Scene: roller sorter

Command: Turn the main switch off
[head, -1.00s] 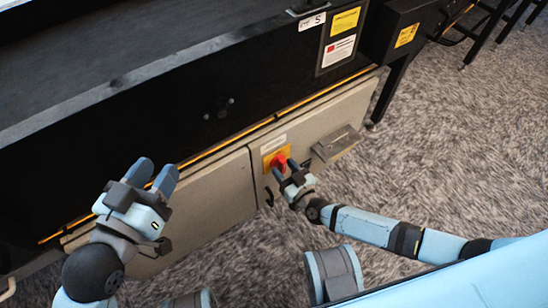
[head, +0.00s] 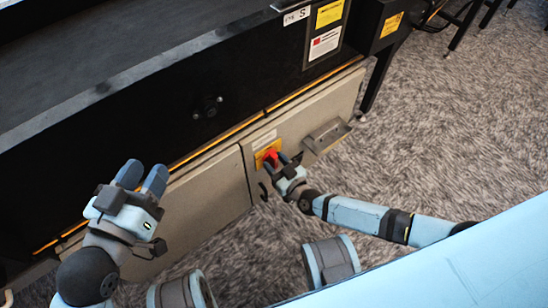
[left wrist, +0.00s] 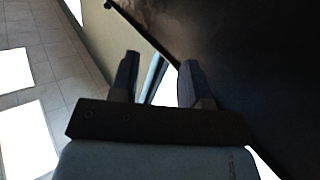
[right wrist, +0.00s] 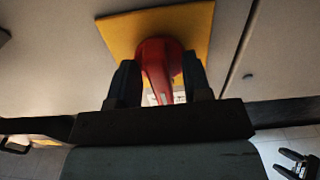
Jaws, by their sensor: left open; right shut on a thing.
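The main switch is a red rotary handle (head: 271,156) on a yellow plate (head: 262,152), on the front of a grey cabinet. In the right wrist view the red handle (right wrist: 158,62) sits between the two fingers, in front of the yellow plate (right wrist: 120,32). My right gripper (head: 283,164) is shut on the handle; its fingers (right wrist: 160,82) hide the handle's sides. My left gripper (head: 142,176) is open and empty, raised in front of the cabinet to the left. Its spread fingers (left wrist: 158,82) also show in the left wrist view.
The grey cabinet (head: 205,200) hangs under the black machine body (head: 150,110). A metal bracket (head: 327,136) juts out right of the switch. A black door handle (head: 263,191) is below it.

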